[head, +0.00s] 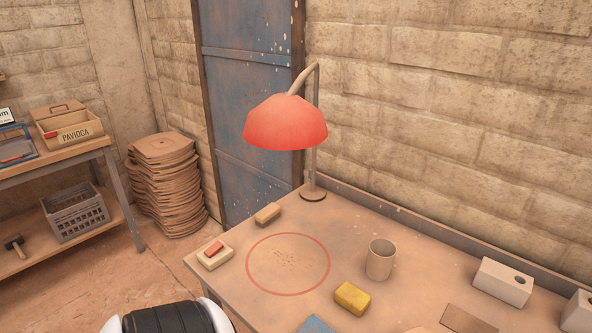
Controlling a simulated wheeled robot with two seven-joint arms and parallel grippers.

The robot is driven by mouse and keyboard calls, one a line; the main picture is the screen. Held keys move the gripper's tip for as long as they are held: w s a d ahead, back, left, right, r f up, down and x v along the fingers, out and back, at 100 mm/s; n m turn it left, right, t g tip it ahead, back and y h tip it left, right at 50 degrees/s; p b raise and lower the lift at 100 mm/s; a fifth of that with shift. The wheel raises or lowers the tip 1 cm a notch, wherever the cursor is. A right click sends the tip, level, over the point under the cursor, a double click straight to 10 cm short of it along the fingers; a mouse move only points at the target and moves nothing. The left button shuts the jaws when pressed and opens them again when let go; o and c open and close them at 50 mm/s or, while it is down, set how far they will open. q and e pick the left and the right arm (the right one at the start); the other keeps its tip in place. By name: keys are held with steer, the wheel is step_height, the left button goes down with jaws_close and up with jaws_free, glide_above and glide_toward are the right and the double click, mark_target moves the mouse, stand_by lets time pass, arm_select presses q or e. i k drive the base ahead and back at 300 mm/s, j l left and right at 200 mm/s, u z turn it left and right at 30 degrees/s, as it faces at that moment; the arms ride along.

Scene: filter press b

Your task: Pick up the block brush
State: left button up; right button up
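A small tan block (267,214) lies on the table near its back left edge, left of the lamp base. It looks most like the block brush, but bristles are too small to make out. A cream block with a red top piece (214,255) lies at the table's left edge. A yellow sponge-like block (352,298) lies right of the red circle. Neither gripper is in view; only a black and white part of my own arm shows at the bottom left.
A red-shaded lamp (286,124) stands at the back of the table (225,284). A beige cup (381,259) stands to the right, with a white box (502,282) beyond. The red circle (288,292) holds only small dark specks. A shelf (68,160) stands far left.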

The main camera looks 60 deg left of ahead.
mark_target(265, 216)
steer(key=k+j, duration=0.1)
steer(key=j, duration=0.3)
steer(key=k+j+z, duration=0.1)
steer(key=j, duration=0.35)
steer(key=k+j, duration=0.1)
steer(key=j, duration=0.3)
steer(key=k+j+z, duration=0.1)
steer(key=j, duration=0.3)
steer(key=k+j, duration=0.15)
steer(key=j, duration=0.25)
steer(key=k+j, duration=0.15)
steer(key=j, duration=0.25)
steer(key=k+j+z, duration=0.1)
steer(key=j, duration=0.3)
